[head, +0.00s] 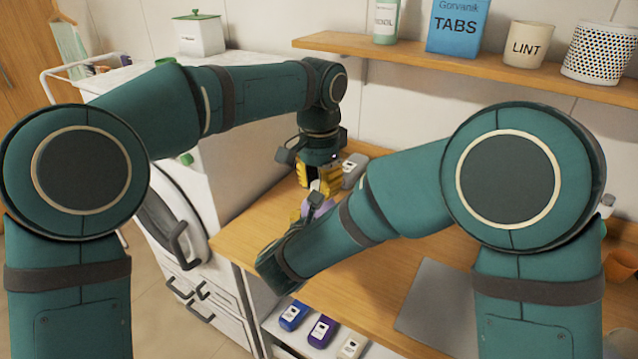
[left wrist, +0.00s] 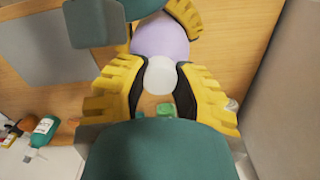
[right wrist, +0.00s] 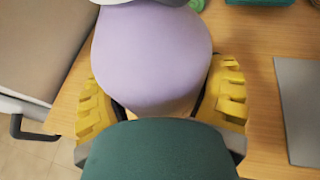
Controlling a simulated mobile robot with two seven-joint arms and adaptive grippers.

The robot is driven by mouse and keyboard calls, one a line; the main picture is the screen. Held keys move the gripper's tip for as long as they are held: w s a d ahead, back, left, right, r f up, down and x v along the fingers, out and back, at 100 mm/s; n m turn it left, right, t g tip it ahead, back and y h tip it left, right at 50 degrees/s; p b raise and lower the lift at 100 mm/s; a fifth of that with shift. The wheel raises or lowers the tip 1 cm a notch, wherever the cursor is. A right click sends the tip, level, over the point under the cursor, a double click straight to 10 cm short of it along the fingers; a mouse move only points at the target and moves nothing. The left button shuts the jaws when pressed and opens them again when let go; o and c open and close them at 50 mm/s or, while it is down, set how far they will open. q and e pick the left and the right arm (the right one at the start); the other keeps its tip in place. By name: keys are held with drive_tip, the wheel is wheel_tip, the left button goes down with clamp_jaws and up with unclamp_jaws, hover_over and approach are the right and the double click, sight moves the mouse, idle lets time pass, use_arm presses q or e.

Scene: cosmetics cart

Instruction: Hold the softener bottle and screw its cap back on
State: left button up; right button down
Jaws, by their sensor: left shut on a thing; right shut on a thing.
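The lavender softener bottle (head: 319,208) stands on the wooden counter, partly hidden by my right arm. It fills the upper middle of the right wrist view (right wrist: 150,55), where my right gripper (right wrist: 160,100) is shut on its body. It also shows in the left wrist view (left wrist: 161,42). My left gripper (head: 320,180) points down over the bottle and is shut on the round white cap (left wrist: 161,76). The cap lies between its yellow fingers, over the bottle's top. I cannot tell whether the cap's thread touches the neck.
A grey bottle (head: 353,170) stands close behind the left gripper. A grey mat (head: 435,300) lies on the counter (head: 385,268) at right. A wall shelf (head: 460,70) with containers hangs above. A white washing machine (head: 215,215) stands at left. Small bottles sit below the counter.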

use_arm(q)
drive_tip(key=m, duration=0.3)
drive_tip(key=o, duration=0.7)
drive_tip(key=shift+o, duration=0.2)
drive_tip(key=shift+r, duration=2.25)
